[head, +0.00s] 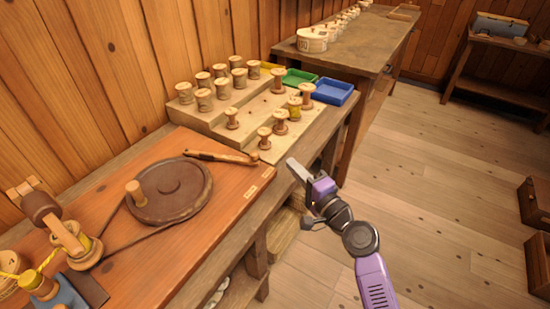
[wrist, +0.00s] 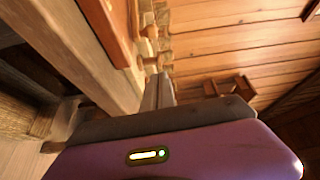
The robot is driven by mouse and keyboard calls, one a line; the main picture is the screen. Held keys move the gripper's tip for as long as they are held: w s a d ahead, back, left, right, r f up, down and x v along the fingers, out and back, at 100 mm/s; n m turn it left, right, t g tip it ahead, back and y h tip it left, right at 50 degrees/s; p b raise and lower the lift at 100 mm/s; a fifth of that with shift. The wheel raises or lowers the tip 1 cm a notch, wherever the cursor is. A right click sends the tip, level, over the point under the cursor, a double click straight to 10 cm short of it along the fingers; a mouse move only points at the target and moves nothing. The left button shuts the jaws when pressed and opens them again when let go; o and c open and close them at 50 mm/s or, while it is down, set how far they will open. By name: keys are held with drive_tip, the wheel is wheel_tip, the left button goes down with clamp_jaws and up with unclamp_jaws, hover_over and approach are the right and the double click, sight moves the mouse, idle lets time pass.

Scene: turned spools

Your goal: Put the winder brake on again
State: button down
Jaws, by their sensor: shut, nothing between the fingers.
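The winder stands on an orange-brown board (head: 215,215) on the left bench, with a dark round wheel (head: 172,195) that has an upright wooden knob. A wooden lever (head: 222,157) lies along the board's far edge behind the wheel; it looks like the brake, and I cannot tell whether it touches the wheel. My gripper (head: 292,164) is shut and empty, out past the bench's front edge, to the right of the lever and apart from it. Its fingers show in the wrist view (wrist: 160,90), with nothing between them.
A stepped wooden rack (head: 215,118) with several spools stands beyond the board. Green (head: 297,78) and blue (head: 334,92) trays sit behind it. A spindle with yellow thread (head: 78,248) is at the near left. The floor (head: 440,190) to the right is open.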

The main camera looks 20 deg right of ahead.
drive_tip(key=w, duration=0.3)
drive_tip(key=w+a, duration=0.1)
drive_tip(key=w, duration=0.5)
drive_tip(key=shift+w+a+r, duration=0.15)
drive_tip(key=shift+w+a, duration=0.05)
drive_tip(key=shift+a, duration=0.1)
drive_tip(key=shift+s+a+p, duration=0.25)
drive_tip(key=shift+a+p, duration=0.05)
drive_tip(key=shift+a, duration=0.25)
drive_tip(key=shift+s+a+p, duration=0.2)
drive_tip(key=shift+a+p, duration=0.05)
drive_tip(key=shift+a, duration=0.25)
drive_tip(key=shift+s+a, duration=0.45)
drive_tip(key=shift+a, duration=0.3)
drive_tip(key=shift+f, duration=0.2)
